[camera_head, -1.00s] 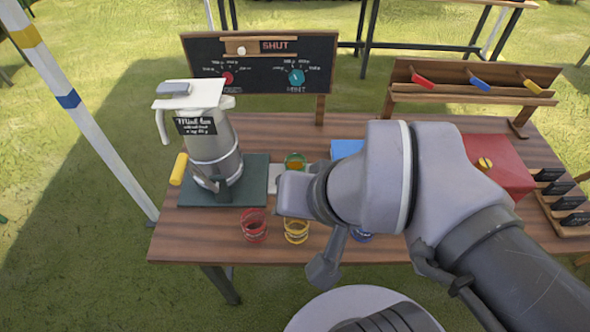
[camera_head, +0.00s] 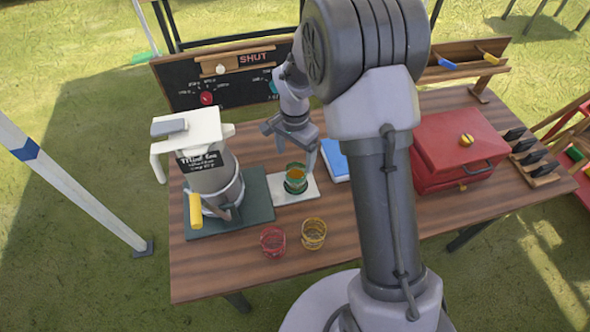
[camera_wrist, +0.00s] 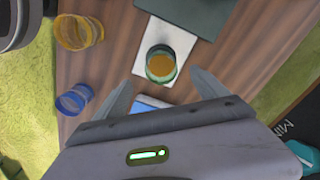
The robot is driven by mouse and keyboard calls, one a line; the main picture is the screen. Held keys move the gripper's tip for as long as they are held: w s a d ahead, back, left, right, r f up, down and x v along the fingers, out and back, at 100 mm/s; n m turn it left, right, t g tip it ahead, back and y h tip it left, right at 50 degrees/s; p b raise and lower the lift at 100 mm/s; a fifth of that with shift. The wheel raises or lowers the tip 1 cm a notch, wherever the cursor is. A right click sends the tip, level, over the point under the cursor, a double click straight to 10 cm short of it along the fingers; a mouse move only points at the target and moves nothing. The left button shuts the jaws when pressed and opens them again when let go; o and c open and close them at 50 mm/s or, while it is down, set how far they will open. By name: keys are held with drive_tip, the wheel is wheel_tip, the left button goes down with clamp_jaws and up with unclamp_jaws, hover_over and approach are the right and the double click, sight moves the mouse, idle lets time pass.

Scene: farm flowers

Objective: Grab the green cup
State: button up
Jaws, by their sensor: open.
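The green cup (camera_head: 296,179) stands upright on a white pad (camera_head: 283,193) beside the dark mat of the urn, with an amber filling inside. In the wrist view the green cup (camera_wrist: 161,63) shows from above, ahead of the fingertips and between their lines. My gripper (camera_head: 295,145) is open and empty, just behind and above the cup in the head view. In the wrist view my gripper (camera_wrist: 157,82) has its two fingers spread wide. I cannot tell the exact height gap between fingers and cup.
The metal urn (camera_head: 212,170) stands left of the cup on a dark mat (camera_head: 258,205). A red cup (camera_head: 272,241) and a yellow cup (camera_head: 314,233) stand in front. A blue cup (camera_wrist: 74,100) shows in the wrist view. A blue book (camera_head: 335,160) and red box (camera_head: 460,150) lie right.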

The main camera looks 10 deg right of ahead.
sight(295, 170)
wheel_tip(295, 170, down, 7)
drive_tip(key=shift+f+b, duration=0.2)
drive_tip(key=shift+b, duration=0.65)
wheel_tip(295, 170, down, 5)
drive_tip(key=shift+w+d+f+b, duration=0.1)
drive_tip(key=shift+w+d+b, duration=0.05)
drive_tip(key=shift+b, duration=0.95)
drive_tip(key=shift+c, duration=1.3)
drive_tip(key=c, duration=1.5)
